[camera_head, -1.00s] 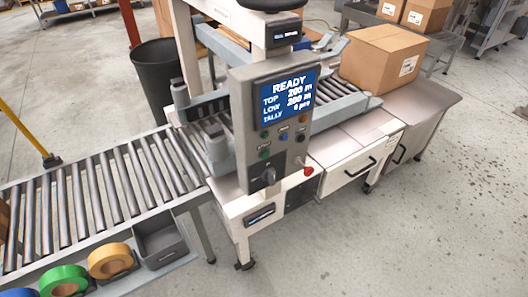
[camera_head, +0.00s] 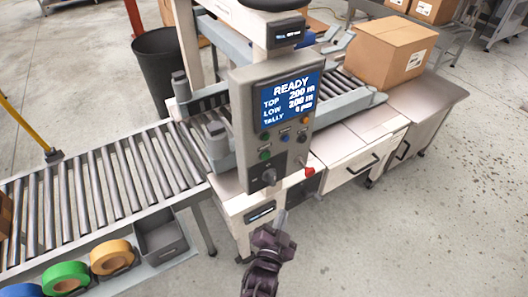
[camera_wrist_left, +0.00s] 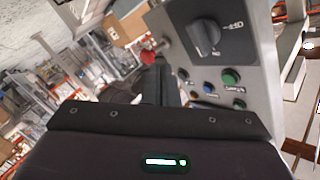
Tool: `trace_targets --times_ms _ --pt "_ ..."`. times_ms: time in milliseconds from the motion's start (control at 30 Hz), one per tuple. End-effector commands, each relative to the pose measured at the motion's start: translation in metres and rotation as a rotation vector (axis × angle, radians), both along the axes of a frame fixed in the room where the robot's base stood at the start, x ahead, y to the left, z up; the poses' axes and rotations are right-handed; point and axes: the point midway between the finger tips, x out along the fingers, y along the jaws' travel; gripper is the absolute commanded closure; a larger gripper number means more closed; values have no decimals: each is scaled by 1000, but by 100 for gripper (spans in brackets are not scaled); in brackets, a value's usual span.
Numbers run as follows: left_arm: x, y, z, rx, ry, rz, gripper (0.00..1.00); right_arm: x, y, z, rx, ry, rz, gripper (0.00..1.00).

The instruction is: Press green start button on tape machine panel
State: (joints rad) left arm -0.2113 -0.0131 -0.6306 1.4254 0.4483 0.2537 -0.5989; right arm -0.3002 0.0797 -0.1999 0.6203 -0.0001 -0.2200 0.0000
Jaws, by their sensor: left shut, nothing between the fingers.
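The tape machine's grey control panel (camera_head: 285,160) stands in the middle of the head view, its blue screen (camera_head: 289,98) reading READY. The larger green button (camera_head: 265,155) is at the panel's lower left, above the black knob (camera_head: 269,176); its label is too small to read. In the left wrist view the panel is upside down, with the green button (camera_wrist_left: 230,76) near the knob (camera_wrist_left: 205,37) and a smaller green one beyond. My left gripper (camera_head: 282,215) is shut and empty, below and in front of the panel, touching nothing. My right gripper is out of view.
A red stop button (camera_head: 310,171) sits beside the panel's lower right. A roller conveyor (camera_head: 90,195) runs left, with tape rolls (camera_head: 110,257) below it. A cardboard box (camera_head: 391,52) stands behind right. Open floor lies at front right.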

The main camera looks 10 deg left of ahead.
Motion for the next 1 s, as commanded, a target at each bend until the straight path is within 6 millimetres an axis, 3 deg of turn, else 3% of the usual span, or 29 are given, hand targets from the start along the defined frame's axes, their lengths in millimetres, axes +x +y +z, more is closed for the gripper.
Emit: trace_targets --times_ms 33,100,200,333,767,1000 --pt "3 -6 24 -3 -49 3 100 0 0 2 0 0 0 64" --pt "6 -11 49 -3 -105 9 100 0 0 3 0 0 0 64" --pt "7 -16 77 -4 -167 18 100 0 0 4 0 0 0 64" --pt "8 -19 99 -5 -215 28 100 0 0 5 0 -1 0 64" --pt "8 -20 106 -5 -231 32 100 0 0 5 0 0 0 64" --pt "21 -11 105 -5 -233 32 100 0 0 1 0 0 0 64"
